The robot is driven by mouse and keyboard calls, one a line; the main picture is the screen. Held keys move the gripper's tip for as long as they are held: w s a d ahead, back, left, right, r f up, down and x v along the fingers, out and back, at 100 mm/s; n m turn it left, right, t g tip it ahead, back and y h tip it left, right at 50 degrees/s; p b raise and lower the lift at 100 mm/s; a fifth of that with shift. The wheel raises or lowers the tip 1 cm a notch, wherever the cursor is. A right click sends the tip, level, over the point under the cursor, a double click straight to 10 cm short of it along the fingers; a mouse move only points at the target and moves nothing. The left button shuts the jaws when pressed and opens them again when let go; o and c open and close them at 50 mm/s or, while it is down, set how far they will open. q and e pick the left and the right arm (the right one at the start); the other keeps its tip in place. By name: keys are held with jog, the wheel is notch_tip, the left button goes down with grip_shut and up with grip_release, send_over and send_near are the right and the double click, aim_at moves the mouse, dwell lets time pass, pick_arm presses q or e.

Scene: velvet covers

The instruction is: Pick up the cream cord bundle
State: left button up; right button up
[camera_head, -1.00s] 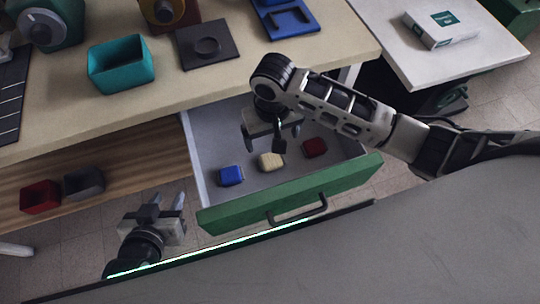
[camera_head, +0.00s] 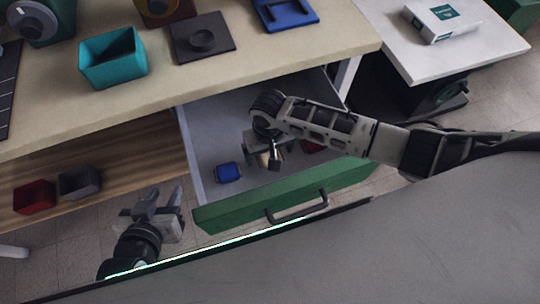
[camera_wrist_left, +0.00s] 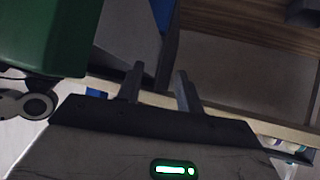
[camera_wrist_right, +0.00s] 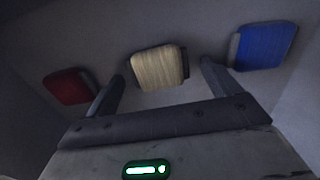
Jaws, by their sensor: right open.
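The cream cord bundle (camera_wrist_right: 158,68) lies on the drawer floor between the blue and red bundles. In the head view it (camera_head: 264,160) is mostly hidden by my right gripper (camera_head: 264,162). My right gripper, also in its own wrist view (camera_wrist_right: 162,78), is open, with one finger on each side of the cream bundle. I cannot tell whether the fingers touch it. My left gripper (camera_head: 163,200) is open and empty outside the drawer, to the left of its green front; its fingers also show in the left wrist view (camera_wrist_left: 158,82).
A blue bundle (camera_wrist_right: 264,46) and a red bundle (camera_wrist_right: 68,87) flank the cream one. The open drawer has grey walls and a green front (camera_head: 230,213). The tabletop (camera_head: 210,85) overhangs its back. A teal bin (camera_head: 113,68) stands on the table.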

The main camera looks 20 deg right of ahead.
jog(key=c, duration=1.1)
jog(key=shift+o, duration=0.2)
jog(key=shift+r, duration=0.15)
